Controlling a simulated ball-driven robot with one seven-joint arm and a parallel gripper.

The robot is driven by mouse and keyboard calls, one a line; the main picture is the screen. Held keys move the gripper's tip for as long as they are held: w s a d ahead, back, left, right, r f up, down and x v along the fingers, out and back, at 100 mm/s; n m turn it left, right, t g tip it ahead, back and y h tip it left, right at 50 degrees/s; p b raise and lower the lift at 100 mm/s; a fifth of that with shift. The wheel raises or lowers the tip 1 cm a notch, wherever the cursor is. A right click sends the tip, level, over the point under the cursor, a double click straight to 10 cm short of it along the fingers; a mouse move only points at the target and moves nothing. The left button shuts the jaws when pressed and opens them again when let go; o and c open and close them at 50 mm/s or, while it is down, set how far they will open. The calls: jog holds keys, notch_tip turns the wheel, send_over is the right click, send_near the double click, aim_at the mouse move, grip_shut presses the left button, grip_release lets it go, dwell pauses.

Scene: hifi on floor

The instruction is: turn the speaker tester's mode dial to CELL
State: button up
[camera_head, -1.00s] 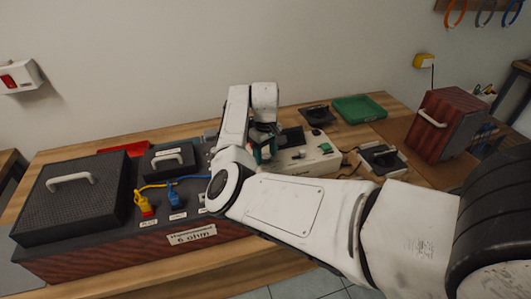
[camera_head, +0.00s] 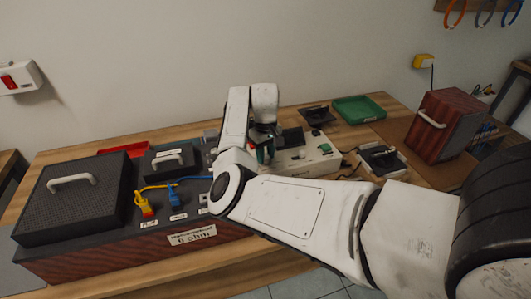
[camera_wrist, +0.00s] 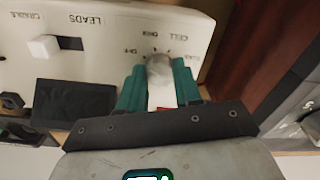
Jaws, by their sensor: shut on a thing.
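The speaker tester (camera_head: 318,161) is a cream box with a dark screen and a green part on top, on the bench in the head view. In the wrist view its panel (camera_wrist: 110,42) appears upside down, with CELL, OHM and OFF lettering around the mode dial (camera_wrist: 159,66). My gripper (camera_wrist: 160,78) has teal fingers, one on each side of this grey round knob, and is shut on it. I cannot tell which mark the dial points to. In the head view my gripper (camera_head: 264,153) is partly hidden by my arm.
Left on the bench is a large speaker box (camera_head: 120,250) with yellow and blue plugs. A green tray (camera_head: 358,109) and a handled wooden box (camera_head: 447,123) stand right.

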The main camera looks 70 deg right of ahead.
jog(key=m+p, duration=0.2)
jog(key=m, duration=0.2)
jog(key=shift+r, duration=0.15)
jog(key=m+p, duration=0.1)
jog(key=m, duration=0.8)
jog(key=shift+p, duration=0.4)
jog(key=shift+m, duration=1.8)
jog(key=shift+w, duration=0.1)
jog(key=o, duration=1)
jog(key=shift+o, duration=0.2)
